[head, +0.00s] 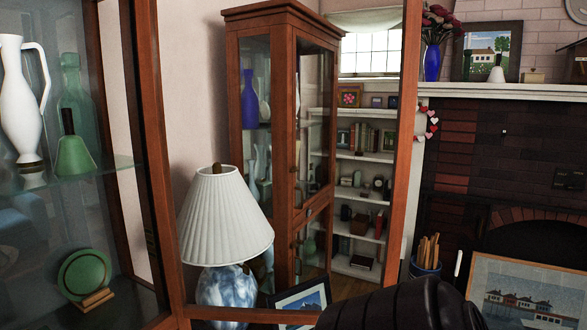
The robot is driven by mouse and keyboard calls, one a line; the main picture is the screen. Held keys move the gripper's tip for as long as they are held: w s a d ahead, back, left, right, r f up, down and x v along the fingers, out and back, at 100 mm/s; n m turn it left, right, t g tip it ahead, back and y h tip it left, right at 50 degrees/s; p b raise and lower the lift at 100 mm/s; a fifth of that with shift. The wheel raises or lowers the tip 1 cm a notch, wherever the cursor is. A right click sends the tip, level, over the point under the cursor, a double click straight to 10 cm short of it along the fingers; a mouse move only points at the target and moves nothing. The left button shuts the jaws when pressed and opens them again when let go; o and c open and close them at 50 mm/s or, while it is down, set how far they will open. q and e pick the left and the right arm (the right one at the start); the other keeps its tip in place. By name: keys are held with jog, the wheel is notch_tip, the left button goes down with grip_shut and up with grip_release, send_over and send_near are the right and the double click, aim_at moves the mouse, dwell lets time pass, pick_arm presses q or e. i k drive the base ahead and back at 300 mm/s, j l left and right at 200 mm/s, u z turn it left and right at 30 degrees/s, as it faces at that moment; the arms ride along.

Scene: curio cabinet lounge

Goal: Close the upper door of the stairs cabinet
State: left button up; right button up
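A wooden cabinet with glass panes (106,120) stands close on the left. A wood-framed glass door (402,150) appears to stand open from it, spanning the middle of the head view. Its right stile is upright, and its lower rail runs near the bottom edge. A second, taller-looking wood and glass cabinet (283,22) stands farther back, seen through the pane; its doors look shut. No label shows which one is the stairs cabinet. Neither of my grippers is in view.
A table lamp (225,222) and a framed picture (302,300) show behind the pane. The near cabinet holds a white pitcher (22,105) and green pieces on glass shelves. A dark rounded shape (405,308) fills the bottom centre. A brick fireplace (465,150) is right.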

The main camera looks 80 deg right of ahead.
aim_at(412, 12)
jog(key=k+l+u, duration=0.15)
jog(key=l, duration=0.35)
jog(key=k+l+u, duration=0.1)
jog(key=k+l, duration=0.25)
jog(key=l, duration=0.15)
jog(key=k+l+u, duration=0.15)
jog(key=k+l, duration=0.15)
jog(key=l, duration=0.15)
jog(key=k+l+u, duration=0.1)
jog(key=l, duration=0.3)
jog(key=k+l+u, duration=0.1)
jog(key=l, duration=0.3)
jog(key=k+l+u, duration=0.1)
jog(key=k+l, duration=0.2)
jog(key=k+l+u, duration=0.15)
jog(key=l, duration=0.3)
jog(key=k+l, duration=0.15)
jog(key=l, duration=0.2)
jog(key=k+l+u, duration=0.1)
jog(key=l, duration=0.3)
jog(key=k+l, duration=0.2)
jog(key=l, duration=0.15)
jog(key=u, duration=0.05)
